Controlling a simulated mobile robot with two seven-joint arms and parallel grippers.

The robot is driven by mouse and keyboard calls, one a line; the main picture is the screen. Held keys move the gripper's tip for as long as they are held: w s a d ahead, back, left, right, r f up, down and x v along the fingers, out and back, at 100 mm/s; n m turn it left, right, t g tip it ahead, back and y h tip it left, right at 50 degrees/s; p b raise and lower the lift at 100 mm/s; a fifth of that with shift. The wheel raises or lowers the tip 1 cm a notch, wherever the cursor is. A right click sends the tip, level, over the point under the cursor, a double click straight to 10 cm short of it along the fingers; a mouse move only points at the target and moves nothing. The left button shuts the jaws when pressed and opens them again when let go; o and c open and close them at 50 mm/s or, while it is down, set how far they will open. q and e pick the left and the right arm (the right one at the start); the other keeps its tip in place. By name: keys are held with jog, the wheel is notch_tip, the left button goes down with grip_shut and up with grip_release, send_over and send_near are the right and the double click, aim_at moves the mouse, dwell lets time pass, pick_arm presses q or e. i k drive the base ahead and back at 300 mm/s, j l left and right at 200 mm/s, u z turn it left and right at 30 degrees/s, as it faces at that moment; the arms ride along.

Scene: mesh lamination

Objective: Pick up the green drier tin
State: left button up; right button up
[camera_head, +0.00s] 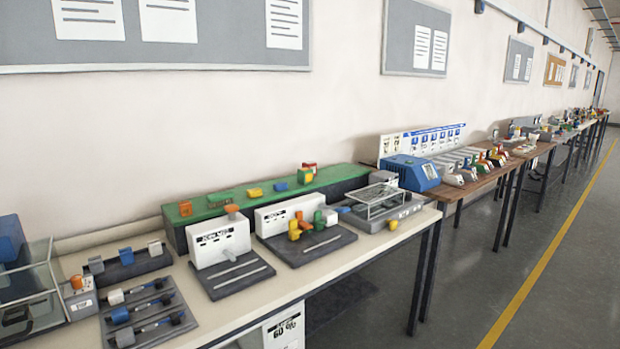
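A small green item (319,219) stands on a dark mat (312,246) on the near table, close beside yellow items (294,230) and a whitish one. Another small green item (304,176) with some yellow on it sits on the green shelf behind. Both are too small for me to tell which is the green drier tin. Neither of my grippers is in view.
The near table (245,312) holds a white box (219,241), a wire rack (384,198) and a tray of tools (146,314). A blue machine (411,172) stands beyond. More tables line the wall. The grey floor right of them is clear, with a yellow line (545,260).

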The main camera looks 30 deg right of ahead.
aim_at(305, 176)
jog(key=l, duration=0.45)
jog(key=k+l+u, duration=0.15)
jog(key=l, duration=0.25)
jog(key=l+u, duration=0.2)
jog(key=l, duration=0.65)
jog(key=i+l, duration=0.1)
jog(key=l, duration=0.2)
jog(key=i+l+u, duration=0.15)
jog(key=l, duration=0.4)
jog(key=i+l+u, duration=0.1)
jog(key=i+l, duration=0.2)
jog(key=l, duration=0.25)
jog(key=i+l+u, duration=0.15)
jog(key=l, duration=0.1)
